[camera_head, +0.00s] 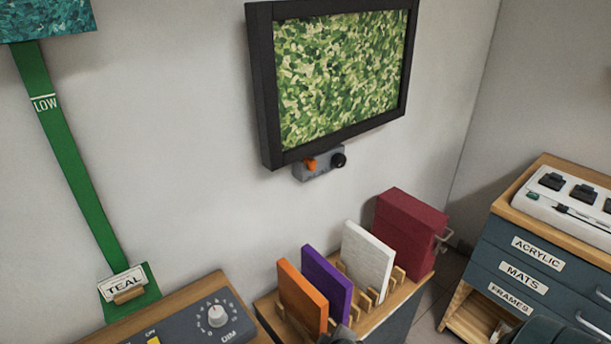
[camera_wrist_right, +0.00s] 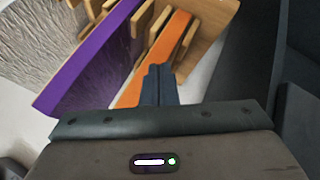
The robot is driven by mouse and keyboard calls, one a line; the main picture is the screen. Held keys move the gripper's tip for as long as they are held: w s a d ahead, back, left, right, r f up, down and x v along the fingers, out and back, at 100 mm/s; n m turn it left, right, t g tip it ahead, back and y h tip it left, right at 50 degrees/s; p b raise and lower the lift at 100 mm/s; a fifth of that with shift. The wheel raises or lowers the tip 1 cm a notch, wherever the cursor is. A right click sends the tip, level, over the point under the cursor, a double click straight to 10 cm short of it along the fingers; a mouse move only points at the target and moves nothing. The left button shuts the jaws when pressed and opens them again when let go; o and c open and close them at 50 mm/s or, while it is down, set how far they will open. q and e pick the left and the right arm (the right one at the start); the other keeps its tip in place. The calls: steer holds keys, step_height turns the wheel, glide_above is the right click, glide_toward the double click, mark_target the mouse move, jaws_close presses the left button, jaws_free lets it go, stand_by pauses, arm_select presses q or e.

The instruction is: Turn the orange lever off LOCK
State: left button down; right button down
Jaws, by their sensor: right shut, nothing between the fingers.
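The orange lever (camera_head: 310,164) sits on a small grey box (camera_head: 320,167) fixed to the wall under a framed green picture. A black knob (camera_head: 339,160) is beside it on the right. The lettering on the box is too small to read, so I cannot tell where the lever points. My right gripper (camera_wrist_right: 158,72) is shut and empty in the right wrist view, near the orange panel in the rack. It is well below the lever. My left gripper is not in view.
A wooden rack (camera_head: 368,325) holds orange (camera_head: 302,297), purple (camera_head: 327,281) and white (camera_head: 368,258) panels below the lever. A maroon box (camera_head: 410,232) stands behind them. A dimmer console (camera_head: 190,325) is at the lower left. The wall around the lever is clear.

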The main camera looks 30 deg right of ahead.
step_height(320, 180, up, 10)
steer(key=t, duration=0.1)
steer(key=n+t+h, duration=0.4)
steer(key=n+t, duration=0.7)
steer(key=n, duration=0.2)
glide_toward(312, 165)
steer(key=w+a+f, duration=0.2)
steer(key=a, duration=0.3)
steer(key=shift+w+r+b, duration=0.1)
steer(key=shift+r+b, duration=0.1)
steer(key=shift+b, duration=0.2)
steer(key=w+d+r+p, duration=0.1)
steer(key=w+d, duration=0.1)
steer(key=w+d+r+p, duration=0.1)
steer(key=w+d, duration=0.1)
steer(key=w+d+r+p, duration=0.1)
steer(key=w+d+p, duration=0.1)
steer(key=shift+w, duration=0.4)
steer(key=shift+s+f, duration=0.1)
